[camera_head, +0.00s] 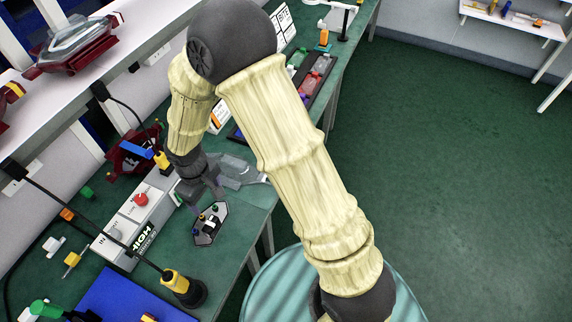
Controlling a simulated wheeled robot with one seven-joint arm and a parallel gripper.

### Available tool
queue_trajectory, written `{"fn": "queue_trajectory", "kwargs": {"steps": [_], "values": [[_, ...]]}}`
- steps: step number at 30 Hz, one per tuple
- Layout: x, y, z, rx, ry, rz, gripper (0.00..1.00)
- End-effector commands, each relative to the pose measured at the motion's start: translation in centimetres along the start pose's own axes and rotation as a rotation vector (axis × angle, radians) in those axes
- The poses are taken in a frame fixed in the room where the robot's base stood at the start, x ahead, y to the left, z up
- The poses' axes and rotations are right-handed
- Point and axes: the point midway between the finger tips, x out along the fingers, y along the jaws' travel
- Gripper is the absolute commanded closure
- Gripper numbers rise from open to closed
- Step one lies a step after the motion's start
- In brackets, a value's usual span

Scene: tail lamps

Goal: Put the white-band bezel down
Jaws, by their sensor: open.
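My gripper (207,197) points down over the green bench, open, with its fingers just above a small angular piece (210,225). A clear lens-like part (238,170) lies just behind and right of my gripper.
A grey control box (123,225) with a red button stands left of my gripper. A dark red housing (130,157) sits behind it. A blue mat (125,297) and a yellow-and-black tool (182,288) are in front. Trays (318,82) lie farther along the bench. Green floor is clear at right.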

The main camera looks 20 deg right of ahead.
Motion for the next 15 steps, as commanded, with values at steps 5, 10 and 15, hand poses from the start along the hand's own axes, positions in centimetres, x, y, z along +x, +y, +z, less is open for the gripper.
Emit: {"fn": "queue_trajectory", "kwargs": {"steps": [5, 10, 15], "values": [[-4.9, 5.8, 4.9, 0.209, 0.044, 0.038, 0.24], [-8.9, 9.6, 11.0, 0.432, 0.096, 0.063, 0.24], [-11.9, 11.5, 17.1, 0.653, 0.158, 0.078, 0.24]]}}
